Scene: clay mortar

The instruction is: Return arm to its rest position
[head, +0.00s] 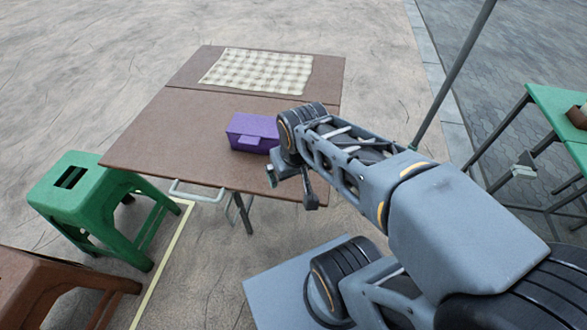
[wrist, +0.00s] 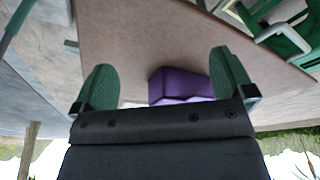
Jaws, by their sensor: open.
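My arm reaches from the lower right toward the brown folding table in the head view. My gripper (head: 290,190) hangs near the table's front edge, partly hidden behind my wrist. In the wrist view my gripper (wrist: 162,85) shows two green fingertips spread wide apart, with nothing between them. A purple box (head: 252,132) stands on the table, just left of my wrist in the head view. The box also shows in the wrist view (wrist: 180,84), beyond the fingers and apart from them.
The brown table (head: 180,125) carries a checkered cloth (head: 258,71) at its far end. A green stool (head: 82,185) and a brown stool (head: 50,280) stand at the left. A green table (head: 560,105) and a thin pole (head: 455,75) are at the right.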

